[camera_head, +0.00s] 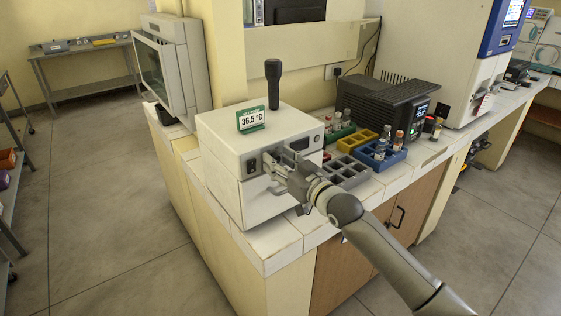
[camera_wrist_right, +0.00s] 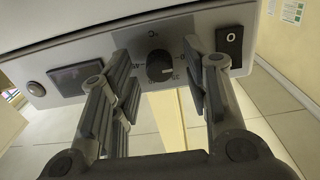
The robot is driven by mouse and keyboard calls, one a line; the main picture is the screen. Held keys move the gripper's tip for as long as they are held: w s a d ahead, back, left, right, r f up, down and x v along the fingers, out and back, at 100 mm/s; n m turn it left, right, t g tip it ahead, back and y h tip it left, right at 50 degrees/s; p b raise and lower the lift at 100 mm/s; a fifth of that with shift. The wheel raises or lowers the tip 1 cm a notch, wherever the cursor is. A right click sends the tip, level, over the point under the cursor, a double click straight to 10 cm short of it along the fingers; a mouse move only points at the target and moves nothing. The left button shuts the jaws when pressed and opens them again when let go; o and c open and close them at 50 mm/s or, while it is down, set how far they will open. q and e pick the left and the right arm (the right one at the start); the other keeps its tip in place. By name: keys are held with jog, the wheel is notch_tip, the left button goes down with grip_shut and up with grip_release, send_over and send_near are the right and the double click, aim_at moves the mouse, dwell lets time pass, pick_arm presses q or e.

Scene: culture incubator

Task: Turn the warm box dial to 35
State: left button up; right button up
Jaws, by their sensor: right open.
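The warm box (camera_head: 225,150) is a white box on the counter's near corner. A small green-framed sign (camera_head: 251,119) on its top reads 36.5 °C. My right gripper (camera_head: 277,167) is at the front face of the box, in front of the dial. In the right wrist view the black dial (camera_wrist_right: 160,64) sits between the open fingers of my right gripper (camera_wrist_right: 165,85), with a gap on both sides. Numbers are printed around the dial, partly hidden by the fingers. In the head view the dial is hidden behind the gripper. My left gripper is not in view.
A rocker switch (camera_wrist_right: 229,40) is right of the dial, and a dark display (camera_wrist_right: 76,79) and round button (camera_wrist_right: 36,89) are left of it. A grey rack (camera_head: 347,172) and a blue rack (camera_head: 381,157) with bottles stand beside the box.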

grip_shut()
jog(key=shift+m, duration=0.4)
jog(key=shift+m+p, duration=0.3)
jog(key=shift+m, duration=0.4)
jog(key=m, duration=0.3)
jog(key=shift+p, duration=0.3)
jog(key=m+p, duration=0.1)
jog(key=m, duration=0.5)
jog(key=shift+d+f+m, duration=0.1)
jog(key=shift+m, duration=0.2)
